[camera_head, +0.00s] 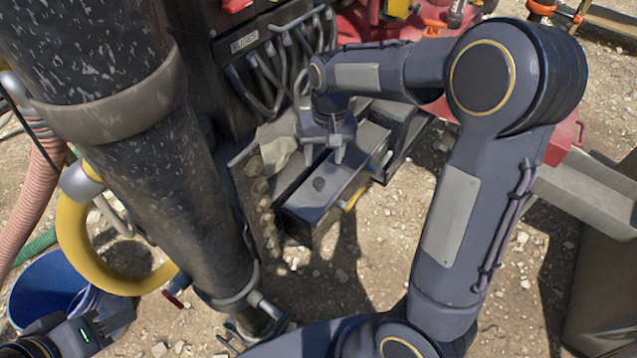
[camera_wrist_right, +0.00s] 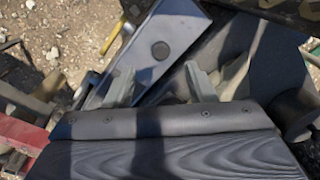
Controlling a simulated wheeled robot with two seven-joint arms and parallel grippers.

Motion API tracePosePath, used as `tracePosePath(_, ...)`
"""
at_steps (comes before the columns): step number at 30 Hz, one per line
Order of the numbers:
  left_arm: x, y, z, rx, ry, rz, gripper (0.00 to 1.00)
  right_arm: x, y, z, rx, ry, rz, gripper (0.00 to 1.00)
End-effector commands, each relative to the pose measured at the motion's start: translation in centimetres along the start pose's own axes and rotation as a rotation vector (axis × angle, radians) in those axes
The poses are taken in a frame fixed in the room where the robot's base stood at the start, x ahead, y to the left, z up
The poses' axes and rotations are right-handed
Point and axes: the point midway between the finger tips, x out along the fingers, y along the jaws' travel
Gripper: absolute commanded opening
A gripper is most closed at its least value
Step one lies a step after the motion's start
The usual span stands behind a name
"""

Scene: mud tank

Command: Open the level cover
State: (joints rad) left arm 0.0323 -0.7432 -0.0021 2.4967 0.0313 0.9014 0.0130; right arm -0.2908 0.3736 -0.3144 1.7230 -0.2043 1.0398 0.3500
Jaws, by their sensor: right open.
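A long grey metal box with a flat lid and a dark round spot, which looks like the level cover (camera_head: 322,187), lies in the middle of the head view. It also shows at the top of the right wrist view (camera_wrist_right: 150,55), tilted. My right gripper (camera_head: 324,157) is open, with its two fingers pointing down over the far end of the box. In the right wrist view, my right gripper (camera_wrist_right: 158,87) has its fingers apart with nothing held between them. I cannot tell if they touch the lid. My left gripper (camera_head: 85,335) is partly visible at the lower left; its fingers are unclear.
A thick black column (camera_head: 165,150) stands left of the box. A dark panel with grey hoses (camera_head: 275,75) rises behind it. A blue bucket (camera_head: 50,290) and a yellow hose (camera_head: 85,255) are at the left. Gravel ground in front of the box is open.

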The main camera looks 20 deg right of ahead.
Motion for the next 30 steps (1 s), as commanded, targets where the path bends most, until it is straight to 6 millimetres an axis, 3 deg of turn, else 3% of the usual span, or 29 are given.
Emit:
tracePosePath(1,0.5,-0.2,0.2,0.0,0.0,0.0,0.36,1.2,-0.4,-0.6,-0.003,-0.007,0.025,0.5)
tracePosePath(6,0.7,-0.3,0.3,0.0,0.0,0.0,0.36,2.7,-0.7,-1.7,-0.001,-0.014,0.066,0.5)
tracePosePath(19,1.3,-0.6,0.7,0.0,0.0,0.0,0.36,8.8,-0.3,-1.6,-0.001,-0.017,0.068,0.5)
tracePosePath(30,1.4,-0.6,0.7,0.0,0.0,0.0,0.36,10.2,-0.2,-1.6,-0.001,-0.014,0.066,0.5)
